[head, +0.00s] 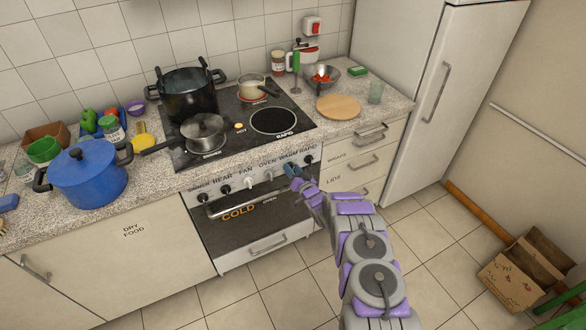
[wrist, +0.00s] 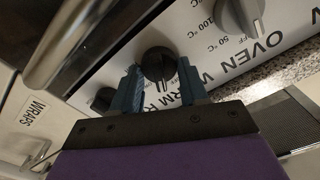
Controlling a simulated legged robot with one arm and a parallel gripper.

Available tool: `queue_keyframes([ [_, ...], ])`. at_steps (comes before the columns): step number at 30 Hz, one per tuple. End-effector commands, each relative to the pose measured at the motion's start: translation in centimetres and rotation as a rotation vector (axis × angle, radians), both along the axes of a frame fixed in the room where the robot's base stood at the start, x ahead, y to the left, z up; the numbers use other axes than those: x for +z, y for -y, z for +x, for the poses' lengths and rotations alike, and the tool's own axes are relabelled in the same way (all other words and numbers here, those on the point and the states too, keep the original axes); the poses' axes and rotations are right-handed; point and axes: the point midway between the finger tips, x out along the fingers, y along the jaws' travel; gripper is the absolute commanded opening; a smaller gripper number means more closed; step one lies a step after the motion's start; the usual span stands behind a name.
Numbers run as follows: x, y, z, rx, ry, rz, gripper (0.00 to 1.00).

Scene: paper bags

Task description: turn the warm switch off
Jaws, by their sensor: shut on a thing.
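The warm switch is a round black knob (wrist: 157,63) on the stove's white front panel, and the printed word WARM shows partly behind my fingers in the wrist view. My gripper (wrist: 158,78) has its two blue fingers on either side of this knob, shut on it. In the head view my gripper (head: 293,170) reaches the panel at the WARM label and hides the knob. The knob's exact turn angle is hard to tell.
A silver oven dial (wrist: 237,14) with temperature marks and another black knob (wrist: 103,98) flank the held knob. The oven handle (wrist: 85,38) runs close by. A pan (head: 203,132), a black pot (head: 188,94) and a small saucepan (head: 253,86) stand on the hob above.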

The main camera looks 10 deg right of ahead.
Motion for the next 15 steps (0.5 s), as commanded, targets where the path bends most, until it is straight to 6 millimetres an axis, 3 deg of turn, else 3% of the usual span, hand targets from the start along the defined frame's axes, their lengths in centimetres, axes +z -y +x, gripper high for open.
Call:
queue_keyframes([
  [15,-0.14,-0.08,-0.17,0.0,0.115,-0.375,0.13],
])
